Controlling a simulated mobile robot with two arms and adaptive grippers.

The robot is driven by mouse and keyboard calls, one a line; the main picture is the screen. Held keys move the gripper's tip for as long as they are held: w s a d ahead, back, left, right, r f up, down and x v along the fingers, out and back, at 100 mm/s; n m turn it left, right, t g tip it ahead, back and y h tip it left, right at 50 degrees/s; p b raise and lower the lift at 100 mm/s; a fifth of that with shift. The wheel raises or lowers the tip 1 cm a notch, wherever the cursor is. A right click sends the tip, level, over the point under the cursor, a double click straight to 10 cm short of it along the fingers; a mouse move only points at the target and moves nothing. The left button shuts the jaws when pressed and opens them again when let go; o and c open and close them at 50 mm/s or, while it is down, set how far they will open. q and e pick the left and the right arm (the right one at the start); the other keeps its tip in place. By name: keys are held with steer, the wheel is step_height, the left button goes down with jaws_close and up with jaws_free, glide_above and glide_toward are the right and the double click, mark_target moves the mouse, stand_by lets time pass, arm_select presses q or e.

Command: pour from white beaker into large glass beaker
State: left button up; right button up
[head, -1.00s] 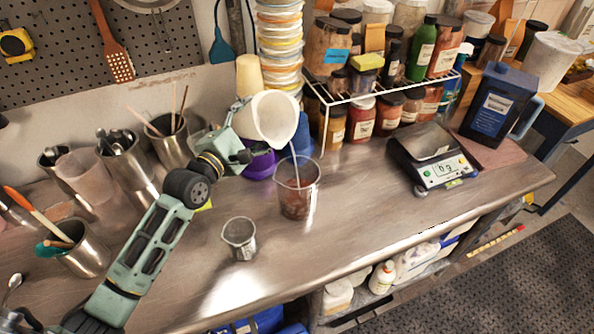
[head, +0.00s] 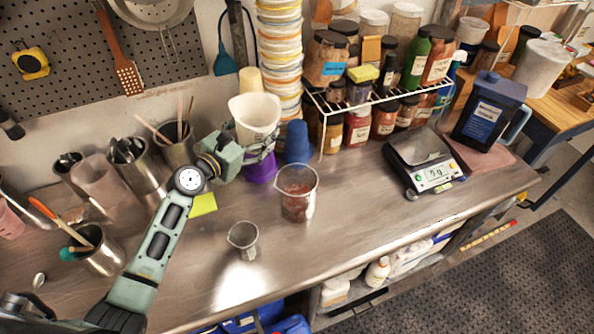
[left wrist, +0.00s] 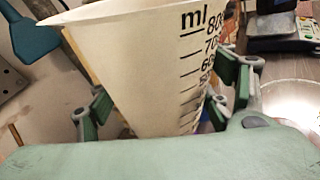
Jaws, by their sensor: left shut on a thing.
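The white beaker (head: 255,113) stands nearly upright in my left gripper (head: 258,152), above the back of the steel counter. In the left wrist view the gripper's fingers (left wrist: 170,105) close around the beaker (left wrist: 140,60), which has black ml marks. The large glass beaker (head: 297,193) stands on the counter, in front and to the right of the white beaker. It holds reddish-brown contents. No stream runs between the two beakers. What is inside the white beaker cannot be made out. My right gripper is not in view.
Blue cups (head: 297,142) and a purple item (head: 261,168) are close behind. A wire rack (head: 350,105) with jars and a scale (head: 422,165) stand to the right.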

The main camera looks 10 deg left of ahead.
mark_target(261, 103)
arm_select(q)
steer(key=shift+w+a+r+n+p, duration=0.2)
steer(key=shift+r+n+p, duration=0.25)
steer(key=shift+n+p, duration=0.25)
steer(key=shift+f+h, duration=0.1)
steer(key=shift+h, duration=0.2)
steer(key=shift+a+n, duration=0.1)
steer(key=shift+n, duration=0.4)
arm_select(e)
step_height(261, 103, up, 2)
arm_select(q)
step_height(261, 103, up, 6)
steer(key=shift+r, duration=0.1)
